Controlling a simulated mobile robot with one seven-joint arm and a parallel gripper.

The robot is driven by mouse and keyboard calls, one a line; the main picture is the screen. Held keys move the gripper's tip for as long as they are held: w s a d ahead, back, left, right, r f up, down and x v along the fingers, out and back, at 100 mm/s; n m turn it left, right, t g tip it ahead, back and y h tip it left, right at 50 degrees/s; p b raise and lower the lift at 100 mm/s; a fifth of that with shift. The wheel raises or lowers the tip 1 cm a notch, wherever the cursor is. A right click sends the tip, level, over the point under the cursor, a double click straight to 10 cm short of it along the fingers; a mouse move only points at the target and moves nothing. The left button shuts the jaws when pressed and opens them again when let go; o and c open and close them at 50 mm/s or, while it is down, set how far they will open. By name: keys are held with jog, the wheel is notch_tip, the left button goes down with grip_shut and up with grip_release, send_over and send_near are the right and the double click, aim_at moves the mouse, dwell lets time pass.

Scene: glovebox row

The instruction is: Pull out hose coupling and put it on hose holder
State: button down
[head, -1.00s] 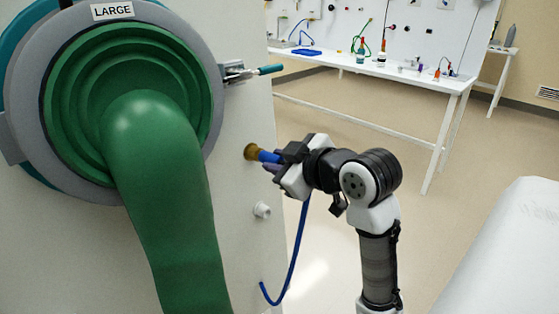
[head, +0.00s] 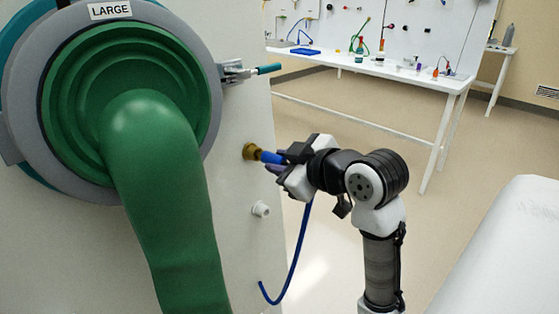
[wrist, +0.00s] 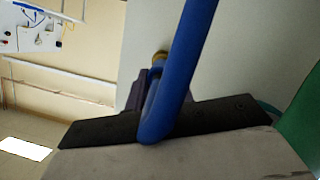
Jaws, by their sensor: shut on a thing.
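The blue hose coupling (head: 269,157) is at the brass port (head: 250,151) on the glovebox panel, its left end close to the port's mouth. I cannot tell whether its tip is still inside. My gripper (head: 281,160) is shut on the coupling, just right of the port. The blue hose (head: 300,240) hangs from the gripper and curves down to the panel's lower edge. The white hose holder (head: 260,209) sticks out of the panel below the port and is empty. In the wrist view the hose (wrist: 180,80) hides most of the coupling; the brass port (wrist: 160,57) shows behind.
A large green glove (head: 160,190) hangs from its round port at the left. A metal clamp with a teal handle (head: 268,69) sits above the brass port. A white table (head: 400,72) with bottles stands far behind. Floor right of the panel is open.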

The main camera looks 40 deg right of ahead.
jog(key=shift+s+d+r, duration=0.1)
jog(key=shift+s, duration=0.95)
dwell(0.4)
jog(key=shift+s+d+r, duration=0.1)
jog(key=shift+s+r, duration=0.05)
jog(key=shift+s, duration=1.1)
jog(key=shift+s+d+r, duration=0.1)
jog(key=shift+s+r, duration=0.05)
jog(key=shift+s, duration=1.05)
